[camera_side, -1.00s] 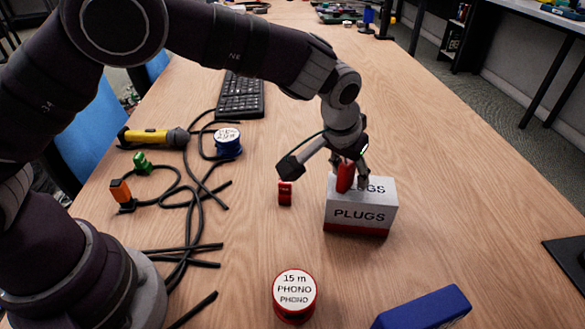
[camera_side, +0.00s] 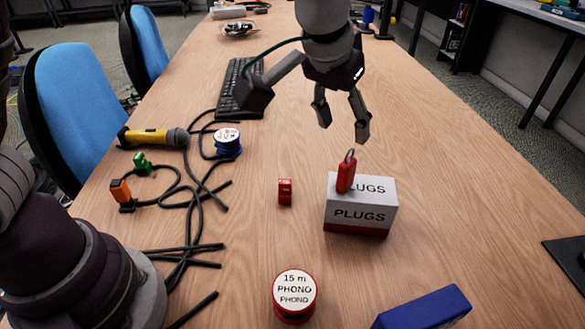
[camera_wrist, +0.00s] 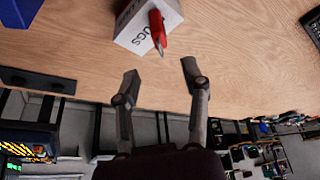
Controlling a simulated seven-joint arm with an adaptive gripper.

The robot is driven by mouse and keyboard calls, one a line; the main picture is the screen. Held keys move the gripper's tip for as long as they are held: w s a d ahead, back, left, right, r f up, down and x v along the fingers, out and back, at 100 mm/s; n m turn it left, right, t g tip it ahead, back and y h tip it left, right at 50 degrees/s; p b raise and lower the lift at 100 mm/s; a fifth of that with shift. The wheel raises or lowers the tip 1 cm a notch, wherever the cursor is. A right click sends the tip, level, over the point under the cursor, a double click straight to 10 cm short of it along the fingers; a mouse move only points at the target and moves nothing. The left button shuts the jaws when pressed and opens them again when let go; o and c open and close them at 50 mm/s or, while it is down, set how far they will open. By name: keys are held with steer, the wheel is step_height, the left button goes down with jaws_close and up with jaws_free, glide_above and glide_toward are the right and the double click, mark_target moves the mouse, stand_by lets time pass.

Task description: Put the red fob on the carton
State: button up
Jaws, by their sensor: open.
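The red fob (camera_side: 346,175), with a metal ring at its top, stands on top of the white carton (camera_side: 361,213) marked PLUGS, towards its left side. In the wrist view the red fob (camera_wrist: 158,32) rests on the carton (camera_wrist: 134,30), apart from my fingers. My gripper (camera_side: 342,132) is open and empty, raised above and behind the carton in the side view. In the wrist view my gripper's (camera_wrist: 160,78) two fingers are spread with nothing between them.
A small red block (camera_side: 285,192) stands left of the carton. A PHONO reel (camera_side: 294,296) and a blue box (camera_side: 422,308) are in front. Black cables (camera_side: 195,200), a yellow microphone (camera_side: 150,137), a blue reel (camera_side: 228,143) and a keyboard (camera_side: 230,95) lie left.

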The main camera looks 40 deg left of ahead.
steer(key=s+a+r, duration=0.4)
steer(key=s+a, duration=0.1)
steer(key=a, duration=0.4)
steer(key=s+a+f, duration=0.1)
steer(key=s+a, duration=0.1)
steer(key=s, duration=0.3)
steer(key=s+a+f+t, duration=0.1)
steer(key=s+a, duration=0.2)
steer(key=s, duration=0.2)
steer(key=shift+s+a+f, duration=0.2)
steer(key=shift+a+f, duration=0.15)
steer(key=shift+o, duration=0.2)
